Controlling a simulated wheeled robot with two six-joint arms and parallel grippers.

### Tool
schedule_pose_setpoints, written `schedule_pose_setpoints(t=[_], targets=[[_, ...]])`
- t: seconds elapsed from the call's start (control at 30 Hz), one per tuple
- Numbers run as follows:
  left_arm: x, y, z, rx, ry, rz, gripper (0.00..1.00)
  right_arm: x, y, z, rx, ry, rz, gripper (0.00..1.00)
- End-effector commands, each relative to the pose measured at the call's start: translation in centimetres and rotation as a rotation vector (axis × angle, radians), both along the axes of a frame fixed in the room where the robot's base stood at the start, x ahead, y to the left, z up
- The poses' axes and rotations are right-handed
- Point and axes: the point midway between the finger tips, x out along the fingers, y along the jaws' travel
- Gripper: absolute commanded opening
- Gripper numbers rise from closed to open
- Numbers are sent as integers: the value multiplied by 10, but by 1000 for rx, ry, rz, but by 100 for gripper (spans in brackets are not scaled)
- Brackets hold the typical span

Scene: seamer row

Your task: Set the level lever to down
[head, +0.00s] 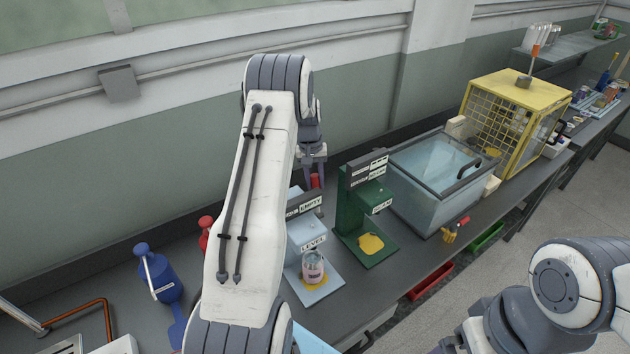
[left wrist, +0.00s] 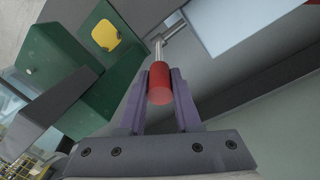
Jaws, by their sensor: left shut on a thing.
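The level lever has a red cylindrical knob (left wrist: 159,83) on a bent metal rod (left wrist: 159,48), seen in the left wrist view. In the head view a bit of the red knob (head: 315,181) shows behind the pale blue machine (head: 303,232) marked LEVEL. My left gripper (left wrist: 158,90) is shut on the knob, one finger on each side. In the head view my left gripper (head: 314,168) is partly hidden by my own arm. I cannot tell the lever's exact angle.
A can (head: 313,266) stands on the pale blue machine's base. A green machine (head: 363,205) stands close on its right, then a glass-lidded tank (head: 432,185) and a yellow cage (head: 512,110). The wall is close behind.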

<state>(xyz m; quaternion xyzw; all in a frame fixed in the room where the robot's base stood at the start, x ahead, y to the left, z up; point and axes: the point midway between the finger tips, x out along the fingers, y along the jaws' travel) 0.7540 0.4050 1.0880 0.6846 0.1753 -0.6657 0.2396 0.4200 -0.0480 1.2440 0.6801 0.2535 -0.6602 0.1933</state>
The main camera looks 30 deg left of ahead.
Motion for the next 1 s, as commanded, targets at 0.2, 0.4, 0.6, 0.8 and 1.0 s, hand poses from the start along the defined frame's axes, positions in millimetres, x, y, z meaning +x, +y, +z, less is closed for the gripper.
schedule_pose_setpoints(t=[0.2, 0.4, 0.6, 0.8, 1.0], targets=[[1, 1, 1, 2, -2, 0, 0, 0, 0, 0, 0, 0, 0, 100], [1, 1, 2, 2, -3, 0, 0, 0, 0, 0, 0, 0, 0, 100], [1, -1, 1, 8, -5, 0, 0, 0, 0, -2, 0, 0, 0, 100], [-3, -12, 0, 94, -39, -3, 0, 0, 0, -20, 0, 0, -2, 100], [-9, -26, -1, 203, -85, -3, 0, 0, 0, -42, 0, 1, -7, 100]])
